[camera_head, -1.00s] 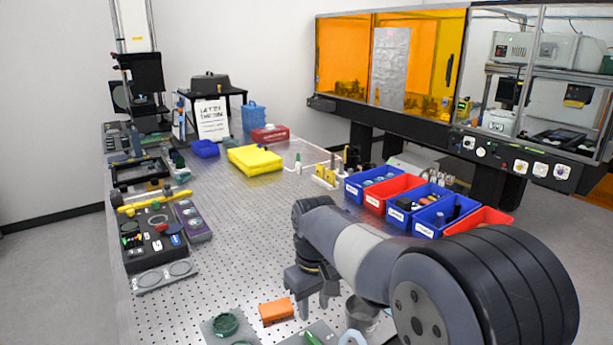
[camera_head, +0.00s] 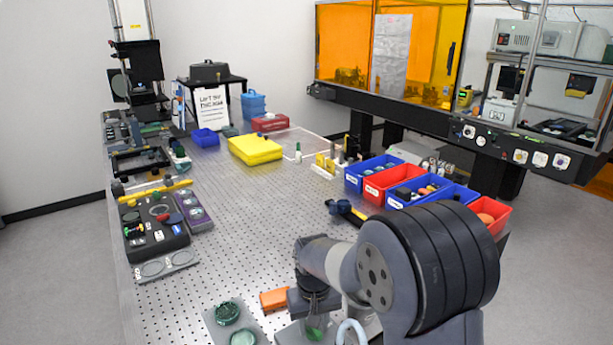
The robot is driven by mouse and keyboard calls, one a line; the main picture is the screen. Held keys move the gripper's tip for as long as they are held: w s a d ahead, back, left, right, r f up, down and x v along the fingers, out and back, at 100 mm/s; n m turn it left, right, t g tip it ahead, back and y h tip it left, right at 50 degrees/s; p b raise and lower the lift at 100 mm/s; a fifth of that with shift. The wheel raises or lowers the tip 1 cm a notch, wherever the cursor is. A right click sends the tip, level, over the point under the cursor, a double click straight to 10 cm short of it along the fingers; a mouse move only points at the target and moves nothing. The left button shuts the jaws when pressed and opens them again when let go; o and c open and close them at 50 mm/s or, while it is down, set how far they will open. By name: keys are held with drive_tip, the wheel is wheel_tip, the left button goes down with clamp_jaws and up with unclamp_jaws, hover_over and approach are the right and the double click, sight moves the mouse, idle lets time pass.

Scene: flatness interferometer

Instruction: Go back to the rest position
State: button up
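My arm reaches in from the lower right in the head view. My gripper (camera_head: 313,308) points down low over the near part of the perforated table (camera_head: 235,235), just right of an orange block (camera_head: 273,299). Its fingertips blend with the dark parts around them, so I cannot tell how far apart they are. A green object (camera_head: 314,332) shows just below the gripper; I cannot tell whether they touch.
Round green pieces sit on a grey plate (camera_head: 212,325) at the near left. A pale ring-shaped handle (camera_head: 351,328) is close to my arm. Blue and red bins (camera_head: 391,181) line the right side. A yellow case (camera_head: 255,150) lies farther back. The table's middle is clear.

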drive_tip(key=m+p, duration=0.1)
drive_tip(key=m, duration=0.5)
idle(0.4)
drive_tip(key=shift+r, duration=0.1)
